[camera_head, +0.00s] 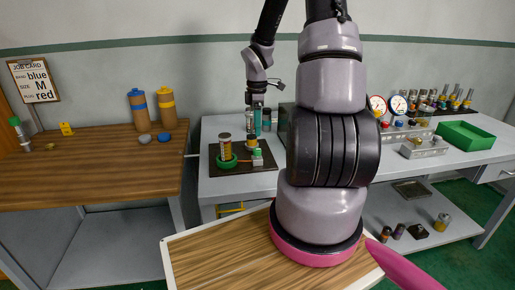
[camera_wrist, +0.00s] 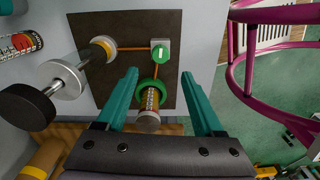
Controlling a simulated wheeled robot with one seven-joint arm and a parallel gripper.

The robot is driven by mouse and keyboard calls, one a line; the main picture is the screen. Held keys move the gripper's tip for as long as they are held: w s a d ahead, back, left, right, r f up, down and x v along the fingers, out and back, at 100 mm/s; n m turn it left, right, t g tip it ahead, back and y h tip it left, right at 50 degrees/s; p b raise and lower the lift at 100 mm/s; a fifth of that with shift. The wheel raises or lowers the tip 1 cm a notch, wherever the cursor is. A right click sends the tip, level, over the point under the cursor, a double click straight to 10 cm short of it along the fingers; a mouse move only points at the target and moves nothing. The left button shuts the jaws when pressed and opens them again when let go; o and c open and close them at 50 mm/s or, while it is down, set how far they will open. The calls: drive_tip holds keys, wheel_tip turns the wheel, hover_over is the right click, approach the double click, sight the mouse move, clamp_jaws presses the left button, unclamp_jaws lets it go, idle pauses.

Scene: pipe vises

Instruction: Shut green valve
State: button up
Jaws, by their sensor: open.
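A green round knob (camera_wrist: 160,53) with a white mark sits on a small pale block on the dark board (camera_wrist: 95,28). In the head view the knob (camera_head: 257,153) is at the board's right part. A gauge-like cylinder (camera_wrist: 149,121) with a green ring (camera_wrist: 152,85) around its base stands beside it; the ring (camera_head: 227,167) is at the left front in the head view. Orange pipes join these parts. My gripper (camera_wrist: 158,75) is open, its teal fingers spread, pointing down at the board. In the head view my gripper (camera_head: 261,121) hangs over the board's back right. Nothing is between the fingertips at their height.
A grey-and-black cylinder (camera_wrist: 63,78) with a yellow band (camera_wrist: 103,47) stands left of the knob in the wrist view. The grey bench (camera_head: 218,130) carries gauges (camera_head: 397,104) and a green tray (camera_head: 464,136) at right. A wooden table (camera_head: 90,165) is at left.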

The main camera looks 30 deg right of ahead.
sight(257, 149)
wheel_tip(257, 149, down, 9)
idle(0.3)
clamp_jaws()
